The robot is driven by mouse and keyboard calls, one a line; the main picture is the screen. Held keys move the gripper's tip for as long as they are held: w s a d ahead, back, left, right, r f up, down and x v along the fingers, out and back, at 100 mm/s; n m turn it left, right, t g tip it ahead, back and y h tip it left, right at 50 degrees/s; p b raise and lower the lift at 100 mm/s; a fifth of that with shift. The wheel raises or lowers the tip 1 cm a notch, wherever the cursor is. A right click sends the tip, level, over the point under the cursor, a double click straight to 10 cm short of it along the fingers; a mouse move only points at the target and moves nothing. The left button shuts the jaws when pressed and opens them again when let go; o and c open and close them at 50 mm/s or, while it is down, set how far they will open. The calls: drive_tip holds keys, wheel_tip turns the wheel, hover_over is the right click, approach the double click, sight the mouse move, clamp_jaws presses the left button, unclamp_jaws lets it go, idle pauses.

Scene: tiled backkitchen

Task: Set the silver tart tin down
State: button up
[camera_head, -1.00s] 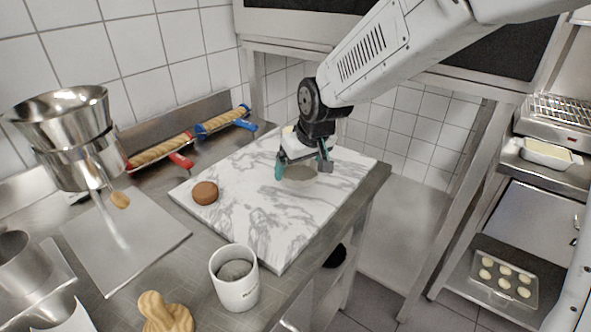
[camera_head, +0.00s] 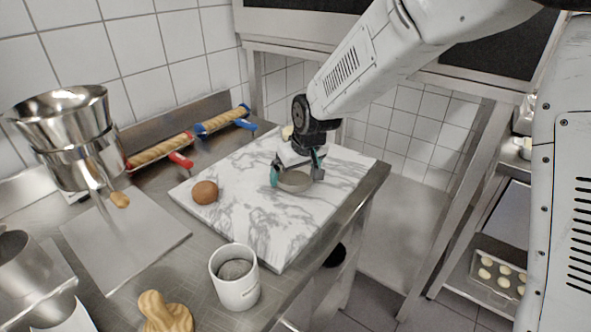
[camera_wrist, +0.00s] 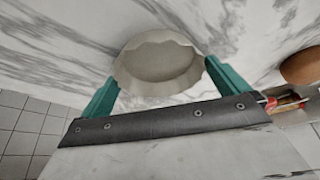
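The silver tart tin (camera_head: 295,182) is a shallow round tin with a fluted rim, over the white marble board (camera_head: 262,217). In the wrist view the tin (camera_wrist: 160,64) sits between the two green fingertips, its rim against both. My gripper (camera_head: 296,178) is shut on the tin and points down at the board. The tin looks level and low over the marble; I cannot tell whether its underside touches.
A brown round item (camera_head: 205,192) lies on the board, left of the tin. A white mug (camera_head: 236,282) stands near the board's front corner. Marble around the tin is clear.

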drive_tip(key=shift+r, duration=0.55)
drive_tip(key=v, duration=1.1)
drive_tip(key=shift+r, duration=0.2)
drive_tip(key=shift+s+d, duration=0.1)
drive_tip(key=shift+s, duration=0.1)
drive_tip(key=s+d+r+m, duration=0.2)
drive_tip(key=s+d+r, duration=0.1)
drive_tip(key=s+d, duration=0.5)
drive_tip(key=s+d+m+g+h, duration=0.1)
drive_tip(key=s+d+m, duration=0.1)
drive_tip(key=s+d, duration=0.5)
drive_tip(key=s+d+m+g+h, duration=0.1)
drive_tip(key=s+d, duration=0.6)
drive_tip(key=s, duration=0.8)
drive_tip(key=shift+s+d+f+m+g, duration=0.25)
drive_tip(key=shift+s+d+m+g, duration=0.1)
drive_tip(key=shift+m+g, duration=0.05)
